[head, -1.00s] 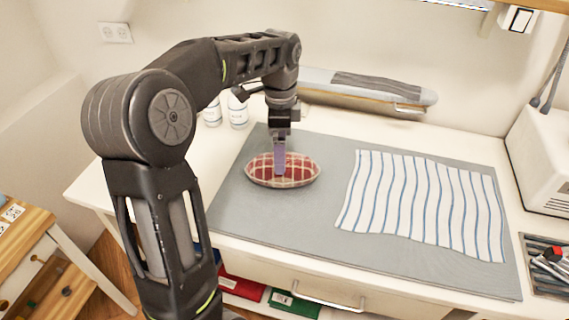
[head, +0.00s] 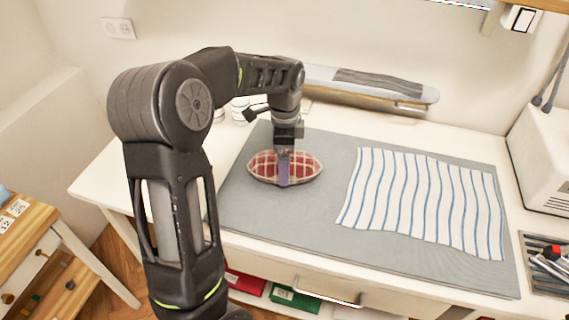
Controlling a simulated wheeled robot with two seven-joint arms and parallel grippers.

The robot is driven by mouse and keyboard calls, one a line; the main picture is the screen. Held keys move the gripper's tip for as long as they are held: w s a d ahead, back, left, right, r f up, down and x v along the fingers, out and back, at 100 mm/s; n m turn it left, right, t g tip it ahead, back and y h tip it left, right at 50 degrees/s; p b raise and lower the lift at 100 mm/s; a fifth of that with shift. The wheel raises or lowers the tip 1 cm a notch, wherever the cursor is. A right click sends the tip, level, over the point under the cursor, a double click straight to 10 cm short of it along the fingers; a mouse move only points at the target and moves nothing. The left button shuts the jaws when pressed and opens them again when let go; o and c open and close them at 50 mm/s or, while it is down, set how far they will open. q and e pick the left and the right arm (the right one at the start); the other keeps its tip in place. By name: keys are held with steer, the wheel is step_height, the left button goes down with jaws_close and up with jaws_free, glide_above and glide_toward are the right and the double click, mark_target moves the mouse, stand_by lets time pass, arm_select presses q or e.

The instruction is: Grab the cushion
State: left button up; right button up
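A red and white checked cushion (head: 305,166) lies on the grey mat (head: 240,212) on the white table. My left gripper (head: 284,180) points down over the cushion's middle. One purple-grey finger shows in front of the cushion's near side. The other finger is hidden, so I cannot tell whether the gripper is closed on the cushion. My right gripper is not in the head view.
A white cloth with blue stripes (head: 425,202) lies on the mat to the right. An ironing board (head: 370,88) stands along the back wall. White spools (head: 241,110) stand behind the arm. A white machine (head: 545,155) and a tool tray (head: 548,285) are at the right.

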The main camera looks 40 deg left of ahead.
arm_select(q)
steer(key=shift+f, duration=0.95)
steer(key=c, duration=1.9)
steer(key=shift+r, duration=0.15)
step_height(320, 180, up, 10)
steer(key=shift+f+b, duration=0.1)
steer(key=shift+b, duration=0.35)
